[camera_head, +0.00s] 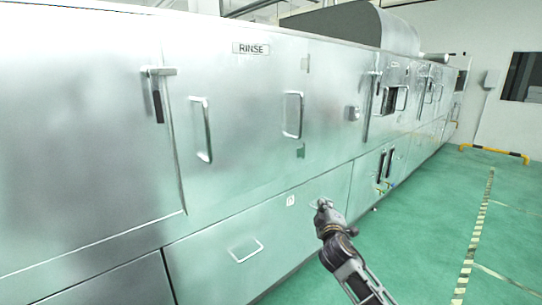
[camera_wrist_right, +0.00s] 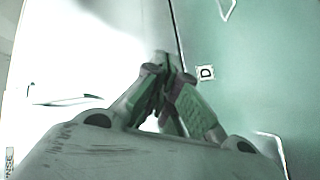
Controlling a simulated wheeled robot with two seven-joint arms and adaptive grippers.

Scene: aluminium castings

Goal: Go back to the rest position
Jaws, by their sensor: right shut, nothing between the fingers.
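My right gripper (camera_head: 322,204) is in front of the lower panels of a long metal machine (camera_head: 90,130), low and right of the middle in the head view. In the right wrist view the gripper (camera_wrist_right: 163,60) has its fingers together with nothing between them. A machine panel (camera_wrist_right: 240,60) with a small square "D" label (camera_wrist_right: 206,72) fills the right of that view. I cannot tell how far the fingertips are from the panel. My left gripper is not in view.
The machine has a "RINSE" label (camera_head: 251,48), a latch handle (camera_head: 158,95) and door handles (camera_head: 201,130) that stick out. Green floor (camera_head: 430,220) lies open to the right, with a striped line (camera_head: 476,235) and a yellow-black barrier (camera_head: 495,152) farther back.

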